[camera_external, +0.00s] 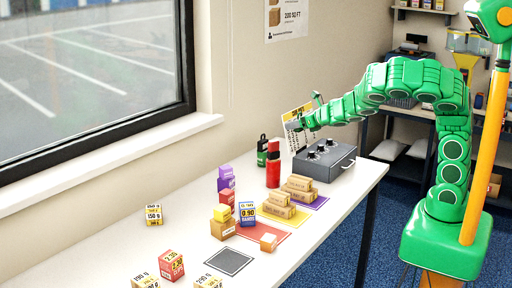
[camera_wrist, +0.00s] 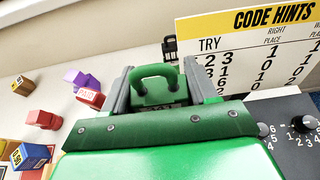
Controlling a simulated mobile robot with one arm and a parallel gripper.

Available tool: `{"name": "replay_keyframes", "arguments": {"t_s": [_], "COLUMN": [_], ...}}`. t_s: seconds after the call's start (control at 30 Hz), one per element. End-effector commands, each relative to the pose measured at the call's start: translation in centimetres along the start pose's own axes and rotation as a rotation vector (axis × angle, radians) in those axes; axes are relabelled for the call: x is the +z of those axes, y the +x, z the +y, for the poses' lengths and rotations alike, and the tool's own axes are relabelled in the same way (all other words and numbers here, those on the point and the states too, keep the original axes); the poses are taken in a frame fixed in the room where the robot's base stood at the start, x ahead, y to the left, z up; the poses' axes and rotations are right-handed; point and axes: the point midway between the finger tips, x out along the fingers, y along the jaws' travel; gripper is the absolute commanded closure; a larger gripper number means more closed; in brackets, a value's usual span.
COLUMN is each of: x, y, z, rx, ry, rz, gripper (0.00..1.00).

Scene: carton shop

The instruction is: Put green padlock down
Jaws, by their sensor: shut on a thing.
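My gripper (camera_external: 306,122) is raised beside the code hints card, above the back of the grey box with dials. In the wrist view my gripper (camera_wrist: 158,88) has its two grey fingers shut on the green padlock (camera_wrist: 154,98). The padlock's shackle points away from the wrist, and its lower body is hidden behind the green gripper housing. I cannot make out the padlock clearly in the external view.
The grey dial box (camera_external: 324,162) stands near the table's right end. A red cylinder (camera_external: 273,170) and a green-and-black item (camera_external: 262,150) stand left of it. Cartons (camera_external: 278,200) lie on coloured mats. The table (camera_external: 185,195) is bare at the left middle.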

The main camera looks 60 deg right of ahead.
Motion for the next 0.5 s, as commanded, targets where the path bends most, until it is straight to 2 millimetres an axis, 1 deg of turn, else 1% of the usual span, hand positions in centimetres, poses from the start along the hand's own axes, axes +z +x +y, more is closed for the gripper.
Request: {"name": "replay_keyframes", "arguments": {"t_s": [0.03, 0.2, 0.5], "x": [1.0, 3.6, 6.8], "y": [-0.4, -1.6, -2.9], "z": [-0.1, -0.1, -0.1], "rx": [-0.001, -0.002, -0.003], "ry": [-0.001, 0.0, -0.002], "rz": [-0.006, -0.007, -0.007], "gripper": [0.85, 0.85, 0.85]}}
